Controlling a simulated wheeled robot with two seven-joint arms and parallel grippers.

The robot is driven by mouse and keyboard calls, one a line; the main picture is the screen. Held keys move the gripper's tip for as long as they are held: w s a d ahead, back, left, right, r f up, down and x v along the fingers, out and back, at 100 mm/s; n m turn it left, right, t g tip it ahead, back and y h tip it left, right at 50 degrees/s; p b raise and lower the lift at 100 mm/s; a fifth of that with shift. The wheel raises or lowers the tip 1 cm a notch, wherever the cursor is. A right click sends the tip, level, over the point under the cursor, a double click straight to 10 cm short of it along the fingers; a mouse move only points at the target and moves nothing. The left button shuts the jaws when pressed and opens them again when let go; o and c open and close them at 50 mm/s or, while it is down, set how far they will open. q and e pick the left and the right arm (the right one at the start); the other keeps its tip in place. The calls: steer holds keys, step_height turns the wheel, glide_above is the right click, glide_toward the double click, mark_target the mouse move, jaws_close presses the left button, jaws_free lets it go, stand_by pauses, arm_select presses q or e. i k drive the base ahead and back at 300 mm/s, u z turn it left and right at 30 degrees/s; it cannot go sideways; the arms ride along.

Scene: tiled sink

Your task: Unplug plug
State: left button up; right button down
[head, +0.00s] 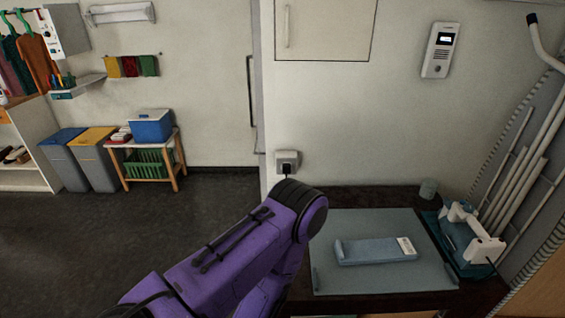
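A white wall socket (287,157) is on the wall just right of the wall's corner, above the back left of the dark counter. A small dark plug (286,170) shows at its lower part, with a short dark piece running down behind my purple arm. Where the cord goes from there is hidden. My purple arm reaches up from the bottom of the view, and its bent joint is just below the socket in the picture. Neither of my grippers can be seen. I cannot tell any contact with the plug.
A grey mat (330,283) with a blue-grey tray-like object (375,251) lies on the dark counter (350,196). A white-and-blue device (470,236) and a small cup (428,189) stand at right. Pipes line the right wall. Open floor (110,235) lies at left.

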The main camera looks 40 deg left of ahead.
mark_target(286, 167)
steer(key=z, duration=0.3)
steer(key=k, duration=0.85)
steer(key=u, duration=1.9)
steer(key=i, duration=0.5)
steer(key=z, duration=0.05)
